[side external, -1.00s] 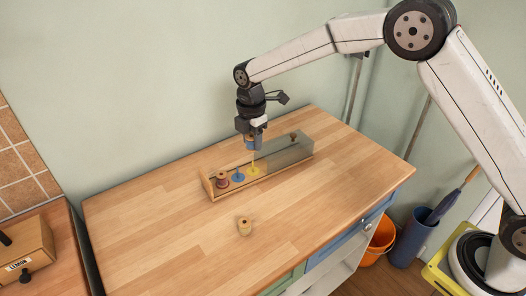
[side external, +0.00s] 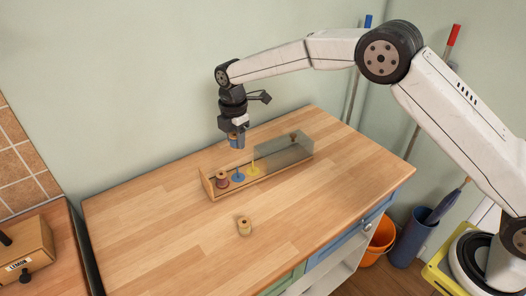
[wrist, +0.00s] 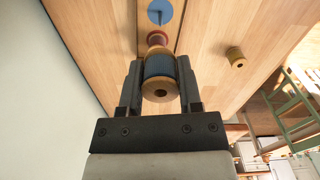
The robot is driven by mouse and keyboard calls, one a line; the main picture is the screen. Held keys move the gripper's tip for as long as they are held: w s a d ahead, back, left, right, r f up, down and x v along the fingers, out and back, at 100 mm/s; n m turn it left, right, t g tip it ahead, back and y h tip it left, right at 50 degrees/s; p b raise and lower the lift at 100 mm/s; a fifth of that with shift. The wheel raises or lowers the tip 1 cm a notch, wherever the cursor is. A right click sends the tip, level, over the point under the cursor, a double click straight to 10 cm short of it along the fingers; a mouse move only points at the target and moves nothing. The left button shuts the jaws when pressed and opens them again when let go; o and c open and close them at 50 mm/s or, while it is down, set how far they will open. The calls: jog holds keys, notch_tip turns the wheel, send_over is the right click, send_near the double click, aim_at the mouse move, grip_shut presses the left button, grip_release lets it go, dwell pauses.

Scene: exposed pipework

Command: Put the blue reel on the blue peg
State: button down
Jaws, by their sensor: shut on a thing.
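My gripper (side external: 237,145) is shut on the blue reel (side external: 236,141), above the wooden rack. In the wrist view the blue reel (wrist: 160,68) sits between both fingers, its tan end facing the camera.
The yellow peg (side external: 254,168) is bare. A see-through cover (side external: 285,153) encloses the rack's right part. A tan reel (side external: 244,227) stands on the bench in front. The bench (side external: 150,225) is otherwise clear.

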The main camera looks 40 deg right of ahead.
jog(key=shift+f, duration=0.25)
send_over(239, 177)
jog(key=shift+w+d+f, duration=0.1)
jog(key=shift+w+f, duration=0.05)
jog(key=shift+f, duration=2.5)
jog(key=shift+f, duration=2.9)
jog(key=shift+c, duration=1)
grip_release()
jog(key=shift+r, duration=0.1)
notch_tip(239, 177, up, 8)
